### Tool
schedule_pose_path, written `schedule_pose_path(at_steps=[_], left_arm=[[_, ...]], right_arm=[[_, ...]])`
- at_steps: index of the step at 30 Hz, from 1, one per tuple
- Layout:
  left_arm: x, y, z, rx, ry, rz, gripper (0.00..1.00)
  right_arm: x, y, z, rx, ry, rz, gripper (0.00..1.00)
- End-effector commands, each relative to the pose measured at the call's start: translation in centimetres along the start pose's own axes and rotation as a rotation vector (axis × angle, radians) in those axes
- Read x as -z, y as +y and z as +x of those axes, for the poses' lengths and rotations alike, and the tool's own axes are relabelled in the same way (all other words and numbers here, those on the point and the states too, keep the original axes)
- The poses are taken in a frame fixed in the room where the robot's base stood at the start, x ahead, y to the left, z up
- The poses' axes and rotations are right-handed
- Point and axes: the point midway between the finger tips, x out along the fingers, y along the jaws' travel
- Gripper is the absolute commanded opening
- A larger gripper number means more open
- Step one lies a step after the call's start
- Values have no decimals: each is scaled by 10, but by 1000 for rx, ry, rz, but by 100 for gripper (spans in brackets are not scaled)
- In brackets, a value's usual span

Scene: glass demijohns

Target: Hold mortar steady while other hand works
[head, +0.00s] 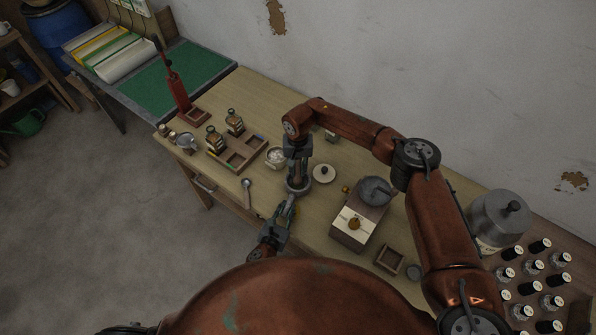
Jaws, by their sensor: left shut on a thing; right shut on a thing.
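The grey mortar (298,188) stands upright on the wooden table, small and partly covered by both grippers in the head view. My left gripper (292,200) comes from below and is shut on the mortar's near side. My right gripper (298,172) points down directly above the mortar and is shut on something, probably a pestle. The gripper hides that held thing almost fully. The inside of the mortar is hidden too.
A white bowl (277,158) stands left of my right gripper, and a round pale lid (324,173) lies to its right. A boxy grinder (352,226) stands further right. A spoon (247,192) and a wooden tray (238,161) with bottles lie left.

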Motion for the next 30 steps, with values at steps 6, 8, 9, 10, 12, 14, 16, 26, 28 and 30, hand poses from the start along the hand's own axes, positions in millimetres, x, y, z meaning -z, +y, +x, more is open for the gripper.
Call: schedule_pose_path(at_steps=[6,8,9,10,12,14,16,26,28,30], left_arm=[[0,0,0,0,1,0,0],[0,0,0,0,1,0,0],[0,0,0,0,1,0,0],[0,0,0,0,1,0,0],[0,0,0,0,1,0,0],[0,0,0,0,1,0,0],[0,0,0,0,1,0,0],[0,0,0,0,1,0,0],[0,0,0,0,1,0,0],[0,0,0,0,1,0,0]], right_arm=[[1,0,-27,1,2,1,0],[1,0,-34,1,2,1,0],[1,0,-38,0,2,1,0],[1,0,-42,0,2,0,0],[1,0,-50,0,3,0,0],[1,0,-56,0,2,0,0],[1,0,-62,0,1,1,0],[0,0,-64,0,0,1,0],[0,0,-64,0,0,1,0],[0,0,-64,0,0,1,0]])
